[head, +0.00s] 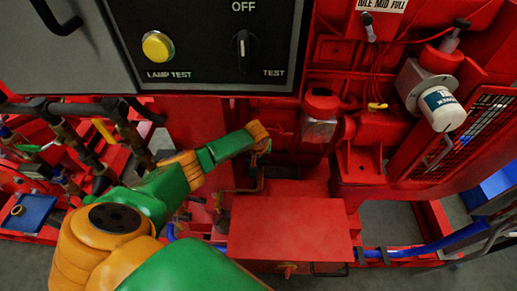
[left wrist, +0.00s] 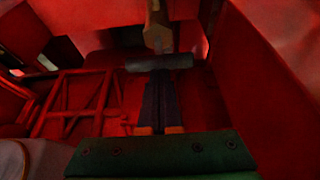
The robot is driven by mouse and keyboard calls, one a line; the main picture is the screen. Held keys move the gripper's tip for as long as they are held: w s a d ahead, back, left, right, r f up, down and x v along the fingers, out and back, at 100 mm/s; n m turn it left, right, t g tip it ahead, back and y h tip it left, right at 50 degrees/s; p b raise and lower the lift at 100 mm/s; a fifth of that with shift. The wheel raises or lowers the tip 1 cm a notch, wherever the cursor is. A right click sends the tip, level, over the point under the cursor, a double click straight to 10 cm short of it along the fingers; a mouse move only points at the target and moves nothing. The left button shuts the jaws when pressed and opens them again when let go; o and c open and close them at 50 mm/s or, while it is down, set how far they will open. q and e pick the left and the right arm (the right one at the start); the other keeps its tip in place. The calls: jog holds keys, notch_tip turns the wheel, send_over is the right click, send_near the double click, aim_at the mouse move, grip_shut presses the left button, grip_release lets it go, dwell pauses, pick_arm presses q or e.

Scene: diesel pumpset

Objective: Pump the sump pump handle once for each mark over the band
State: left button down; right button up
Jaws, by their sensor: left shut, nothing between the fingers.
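My left gripper (head: 262,140) reaches into the red machine, and the fingertips are hard to make out in the head view. In the left wrist view the dark fingers (left wrist: 160,85) are shut together and empty. A dark crossbar on a tan stem (left wrist: 157,35) lies just beyond the fingertips; it looks like a T-shaped handle, perhaps the sump pump handle. I cannot tell whether the fingers touch it. I cannot make out a band with marks in either view. My right gripper is not in view.
A black panel (head: 205,15) with a yellow lamp-test button (head: 158,46) and a rotary switch (head: 243,45) hangs above my left arm. A red box (head: 290,228) stands below the gripper. A red-capped clear bowl (head: 319,128) is to its right. Pipes (head: 75,140) crowd the left.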

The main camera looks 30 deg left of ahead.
pick_arm(q)
jog(key=shift+s+f+b, duration=0.1)
jog(key=shift+f+b, duration=0.75)
jog(key=shift+f, duration=0.45)
jog(key=shift+r, duration=0.1)
notch_tip(320, 180, up, 7)
jog(key=p, duration=0.7)
jog(key=shift+f, duration=0.2)
notch_tip(320, 180, up, 6)
jog(key=p, duration=0.7)
